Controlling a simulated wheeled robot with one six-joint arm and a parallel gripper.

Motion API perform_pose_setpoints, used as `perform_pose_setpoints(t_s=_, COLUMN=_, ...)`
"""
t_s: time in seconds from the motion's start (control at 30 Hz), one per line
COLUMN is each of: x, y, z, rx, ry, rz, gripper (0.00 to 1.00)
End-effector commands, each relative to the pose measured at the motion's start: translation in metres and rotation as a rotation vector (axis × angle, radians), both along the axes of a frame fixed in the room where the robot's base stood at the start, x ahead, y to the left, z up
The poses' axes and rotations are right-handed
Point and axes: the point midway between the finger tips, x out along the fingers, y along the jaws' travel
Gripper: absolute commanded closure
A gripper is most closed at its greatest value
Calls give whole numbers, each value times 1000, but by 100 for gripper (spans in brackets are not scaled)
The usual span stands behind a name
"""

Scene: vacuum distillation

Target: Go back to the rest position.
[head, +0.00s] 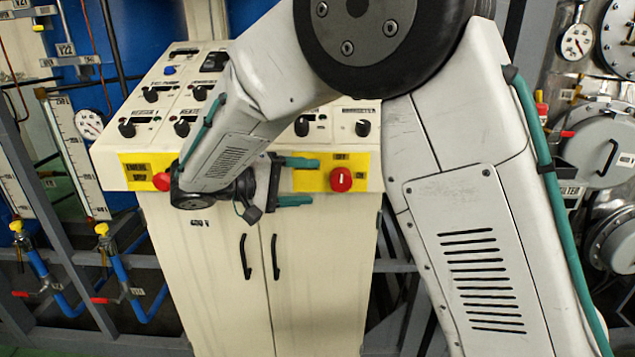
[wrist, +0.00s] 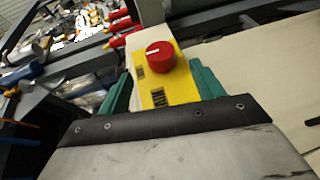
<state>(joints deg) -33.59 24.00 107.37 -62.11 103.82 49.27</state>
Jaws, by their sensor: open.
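My gripper (head: 298,181) is in front of the control cabinet (head: 330,260), with its two green fingers apart. It points right, toward the red knob (head: 341,179) on the yellow panel at the cabinet's front. In the head view the fingertips end just left of the knob. In the wrist view the open fingers (wrist: 160,92) lie either side of the yellow panel, and the red knob (wrist: 161,56) shows between and beyond them. I see nothing held. Whether the fingers touch the panel cannot be told.
Another red knob (head: 162,181) is at the panel's left, partly by my arm. Black dials cover the sloped console top (head: 150,75). Blue pipes with yellow-topped valves (head: 102,229) stand left. Gauges and a round grey vessel (head: 592,145) stand right. Two black handles (head: 275,257) are on the cabinet doors.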

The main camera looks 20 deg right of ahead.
Motion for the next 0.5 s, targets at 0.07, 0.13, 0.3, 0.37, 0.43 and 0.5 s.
perform_pose_setpoints(t_s=0.07, x=0, y=3, z=1, rx=0, ry=0, rz=0, gripper=34)
perform_pose_setpoints(t_s=0.13, x=0, y=3, z=1, rx=0, ry=0, rz=0, gripper=34)
perform_pose_setpoints(t_s=0.3, x=0, y=3, z=1, rx=0, ry=0, rz=0, gripper=34)
perform_pose_setpoints(t_s=0.37, x=0, y=3, z=1, rx=-1, ry=7, rz=1, gripper=34)
perform_pose_setpoints(t_s=0.43, x=1, y=3, z=-1, rx=4, ry=36, rz=12, gripper=34)
perform_pose_setpoints(t_s=0.5, x=-1, y=4, z=-11, rx=38, ry=108, rz=23, gripper=34)
